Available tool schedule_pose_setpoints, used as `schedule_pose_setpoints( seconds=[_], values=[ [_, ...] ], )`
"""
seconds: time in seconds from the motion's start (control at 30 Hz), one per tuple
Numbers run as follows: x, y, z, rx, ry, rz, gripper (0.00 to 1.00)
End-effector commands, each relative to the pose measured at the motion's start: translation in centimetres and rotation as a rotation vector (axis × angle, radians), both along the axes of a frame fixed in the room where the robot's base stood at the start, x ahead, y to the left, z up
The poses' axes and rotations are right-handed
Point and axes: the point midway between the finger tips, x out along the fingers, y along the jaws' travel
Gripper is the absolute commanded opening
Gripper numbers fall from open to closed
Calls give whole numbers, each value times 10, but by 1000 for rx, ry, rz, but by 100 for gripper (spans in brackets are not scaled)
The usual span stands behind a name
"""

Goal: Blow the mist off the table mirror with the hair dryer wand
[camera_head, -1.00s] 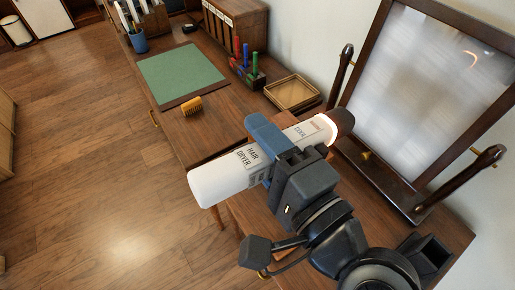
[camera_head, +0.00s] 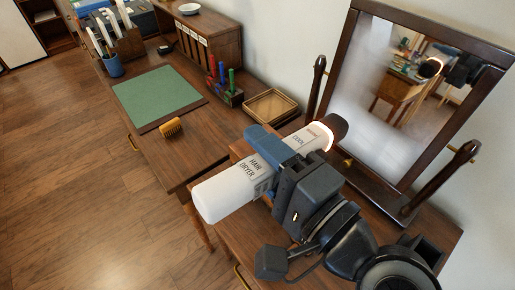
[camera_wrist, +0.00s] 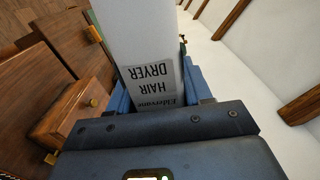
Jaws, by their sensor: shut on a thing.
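My gripper (camera_head: 277,149) is shut on the white hair dryer wand (camera_head: 225,193), which is labelled HAIR DRYER. Its dark nozzle end (camera_head: 335,126) has a glowing ring and points at the table mirror. The wand also fills the upper middle of the wrist view (camera_wrist: 140,40), between the blue fingers. The table mirror (camera_head: 352,20) stands at the right in a dark wooden frame. Its glass is clear in the upper right, where it reflects the room. White mist (camera_head: 360,75) covers the left side and the lower part of the glass.
The mirror's posts (camera_head: 440,180) rise close to my arm. Floor at left is clear.

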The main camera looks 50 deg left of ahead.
Motion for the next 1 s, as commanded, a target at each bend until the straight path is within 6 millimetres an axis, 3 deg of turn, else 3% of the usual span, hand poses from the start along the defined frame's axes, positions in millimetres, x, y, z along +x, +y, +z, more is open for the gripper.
schedule_pose_setpoints(
  seconds=[0.7,1.0],
  values=[
    [-3,-38,1,2,-2,-1,0],
    [-3,-35,2,3,-2,1,0]
  ],
)
